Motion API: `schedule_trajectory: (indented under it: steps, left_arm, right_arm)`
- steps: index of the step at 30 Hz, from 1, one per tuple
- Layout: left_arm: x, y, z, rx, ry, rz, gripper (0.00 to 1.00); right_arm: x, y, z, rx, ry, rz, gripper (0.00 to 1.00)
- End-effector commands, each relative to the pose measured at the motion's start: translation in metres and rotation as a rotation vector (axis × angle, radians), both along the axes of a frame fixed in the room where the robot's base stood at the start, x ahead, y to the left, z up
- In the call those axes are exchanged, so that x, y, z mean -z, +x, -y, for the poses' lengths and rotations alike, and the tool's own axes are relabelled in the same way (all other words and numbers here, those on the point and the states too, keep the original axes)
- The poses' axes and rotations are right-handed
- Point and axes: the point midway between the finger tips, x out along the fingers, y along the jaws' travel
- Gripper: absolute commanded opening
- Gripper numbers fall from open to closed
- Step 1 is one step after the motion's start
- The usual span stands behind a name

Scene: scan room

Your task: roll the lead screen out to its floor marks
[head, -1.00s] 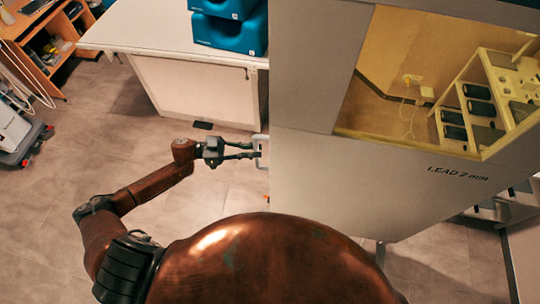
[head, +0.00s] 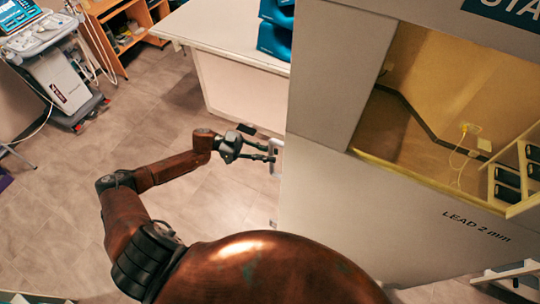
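The lead screen (head: 390,205) fills the right side of the head view. It is a tall grey panel marked "LEAD 2 mm" with a yellowish window (head: 425,110). A pale handle (head: 276,158) stands out from its left edge. My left gripper (head: 271,153) reaches it from the left, and its two fingers close on the handle; the exact contact is small in the picture. My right gripper is not in view. No floor marks can be made out, and the screen's foot is largely hidden.
A white-topped table (head: 215,30) with blue items (head: 275,40) stands behind the screen's left edge. A wheeled medical cart (head: 60,85) and a wooden desk (head: 110,15) are at the upper left. Shelving shows through the window. The tiled floor (head: 60,190) at left is open.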

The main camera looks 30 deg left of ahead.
Motion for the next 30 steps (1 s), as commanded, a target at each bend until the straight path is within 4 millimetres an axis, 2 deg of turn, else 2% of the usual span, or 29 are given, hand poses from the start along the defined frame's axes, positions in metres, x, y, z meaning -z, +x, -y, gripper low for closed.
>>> schedule_trajectory:
  steps: [6, 17, 20, 30]
  left_arm:
    - [-0.001, 0.000, 0.001, 0.003, -0.002, 0.001, 0.31]
    - [0.001, -0.002, -0.004, 0.005, 0.000, -0.001, 0.31]
    - [0.002, -0.005, -0.017, 0.004, 0.002, -0.001, 0.31]
    - [0.001, -0.018, -0.085, 0.002, 0.001, 0.000, 0.31]
  right_arm:
    - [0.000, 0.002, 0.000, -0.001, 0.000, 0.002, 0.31]
    - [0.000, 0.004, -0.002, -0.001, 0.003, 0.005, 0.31]
    - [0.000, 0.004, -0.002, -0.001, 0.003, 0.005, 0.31]
    - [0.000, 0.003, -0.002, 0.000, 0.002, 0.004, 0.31]
